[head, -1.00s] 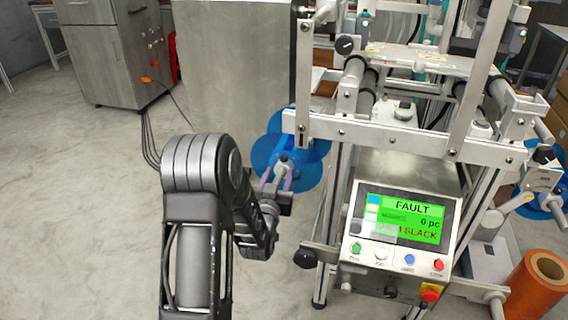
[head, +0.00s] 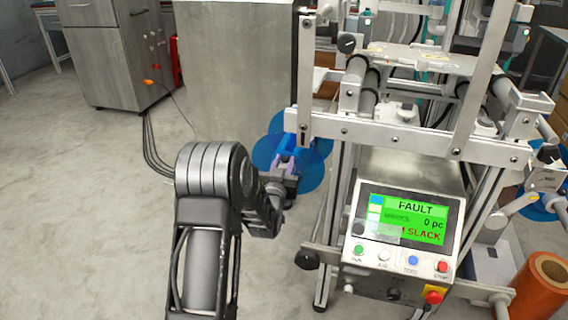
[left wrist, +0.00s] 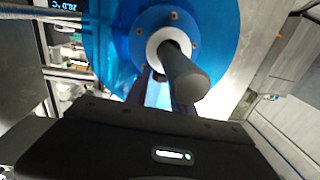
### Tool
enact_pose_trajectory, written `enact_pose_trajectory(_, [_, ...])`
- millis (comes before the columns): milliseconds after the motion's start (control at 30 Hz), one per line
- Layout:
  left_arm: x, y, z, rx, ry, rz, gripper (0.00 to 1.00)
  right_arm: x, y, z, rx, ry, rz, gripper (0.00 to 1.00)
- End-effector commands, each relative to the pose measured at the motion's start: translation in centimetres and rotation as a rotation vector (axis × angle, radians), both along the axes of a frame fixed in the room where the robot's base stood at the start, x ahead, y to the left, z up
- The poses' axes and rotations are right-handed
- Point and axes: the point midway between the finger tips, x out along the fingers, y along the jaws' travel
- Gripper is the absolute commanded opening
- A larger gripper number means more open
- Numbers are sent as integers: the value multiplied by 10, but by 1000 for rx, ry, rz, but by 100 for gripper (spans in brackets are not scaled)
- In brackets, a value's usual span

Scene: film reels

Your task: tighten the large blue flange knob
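My left gripper (head: 284,166) is at the blue reel unit left of the machine. Its two fingers are spaced apart, with blue behind and between them. The translucent blue flange disc (head: 312,176) shows beyond the gripper, with a brighter blue part (head: 290,143) just above the fingertips. In the left wrist view, the blue disc (left wrist: 215,30) has a white hub and a grey rounded shaft end (left wrist: 187,78) pointing toward the camera. The fingers (left wrist: 165,94) are partly hidden behind this shaft. The knob itself is hard to separate from the disc, and contact cannot be told. My right gripper is not in view.
The machine's panel (head: 404,219) reads FAULT and SLACK on a green screen. Its metal frame (head: 400,140) stands close right of the gripper. A grey cabinet (head: 235,80) stands behind. An orange roll (head: 541,285) is at lower right.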

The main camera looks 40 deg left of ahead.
Motion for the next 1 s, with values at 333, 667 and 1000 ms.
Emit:
enact_pose_trajectory(333, [0,0,0,0,0,0,0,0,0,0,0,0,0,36])
enact_pose_trajectory(667, [0,0,0,0,0,-2,0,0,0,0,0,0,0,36])
enact_pose_trajectory(1000, [-2,4,-2,1,0,-85,0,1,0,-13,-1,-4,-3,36])
